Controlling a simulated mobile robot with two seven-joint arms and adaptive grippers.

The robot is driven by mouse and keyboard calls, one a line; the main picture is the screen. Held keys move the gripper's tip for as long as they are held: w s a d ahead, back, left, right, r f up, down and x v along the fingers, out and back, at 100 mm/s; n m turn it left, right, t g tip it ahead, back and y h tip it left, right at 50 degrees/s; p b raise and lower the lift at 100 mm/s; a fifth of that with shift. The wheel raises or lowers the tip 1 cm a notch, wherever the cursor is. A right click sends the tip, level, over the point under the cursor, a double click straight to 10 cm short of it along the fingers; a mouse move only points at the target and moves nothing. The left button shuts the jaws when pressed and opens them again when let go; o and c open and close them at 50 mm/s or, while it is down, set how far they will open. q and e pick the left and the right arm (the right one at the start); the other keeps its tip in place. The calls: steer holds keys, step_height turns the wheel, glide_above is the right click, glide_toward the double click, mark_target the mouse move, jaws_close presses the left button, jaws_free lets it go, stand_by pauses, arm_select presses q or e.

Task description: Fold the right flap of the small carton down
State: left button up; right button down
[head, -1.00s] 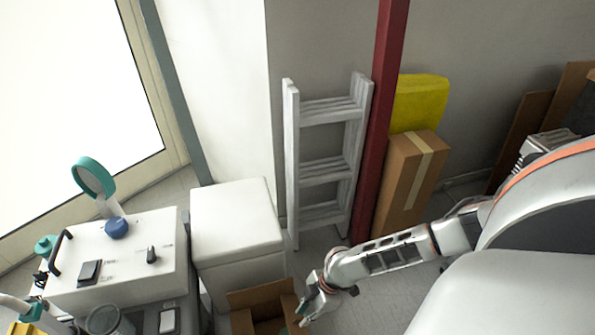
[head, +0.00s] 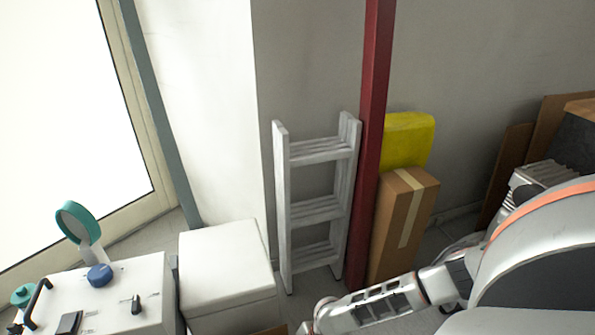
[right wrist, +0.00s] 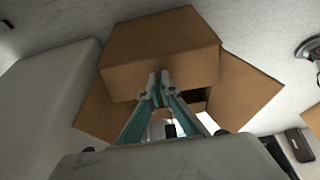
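The small carton is brown cardboard. In the right wrist view it fills the middle, with a broad flap (right wrist: 160,52) at the top, another flap (right wrist: 243,92) spread out at the right and part of one at the left (right wrist: 95,112). A dark gap into the carton shows beside the fingers. My right gripper (right wrist: 159,77) has its fingertips together, over the lower edge of the broad flap; I cannot tell whether they touch it. In the head view only a sliver of the carton (head: 272,331) shows at the bottom edge, and the right gripper is below the picture. My left gripper is not in view.
A white box (head: 225,262) stands left of the carton, next to the compressor unit (head: 105,290). A ladder (head: 318,205), a red post (head: 369,150), a taped carton (head: 402,225) and a yellow block (head: 408,140) stand along the wall.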

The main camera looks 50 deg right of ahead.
steer(key=shift+w+a+r+g+h+p, duration=0.35)
steer(key=shift+w+h+p, duration=0.3)
steer(key=shift+p, duration=0.35)
steer(key=shift+a+f+g+h+p, duration=0.2)
steer(key=shift+g+h+p, duration=0.05)
steer(key=shift+h+p, duration=0.3)
steer(key=shift+s+a+f+g+h, duration=0.1)
steer(key=shift+a+f+g+h, duration=0.1)
steer(key=shift+f+g+h, duration=0.25)
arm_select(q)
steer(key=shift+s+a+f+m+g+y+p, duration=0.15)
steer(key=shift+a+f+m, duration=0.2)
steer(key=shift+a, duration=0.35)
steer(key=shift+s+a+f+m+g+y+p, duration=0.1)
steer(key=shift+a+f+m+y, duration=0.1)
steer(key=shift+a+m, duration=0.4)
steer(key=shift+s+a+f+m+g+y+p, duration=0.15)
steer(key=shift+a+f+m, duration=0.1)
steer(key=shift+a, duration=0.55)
arm_select(e)
steer(key=shift+a+f+g+h, duration=0.15)
steer(key=shift+f+g+h, duration=0.2)
steer(key=shift+h, duration=0.4)
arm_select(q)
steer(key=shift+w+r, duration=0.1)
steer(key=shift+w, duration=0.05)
arm_select(e)
steer(key=c, duration=2.7)
jaws_free()
steer(key=shift+c, duration=0.2)
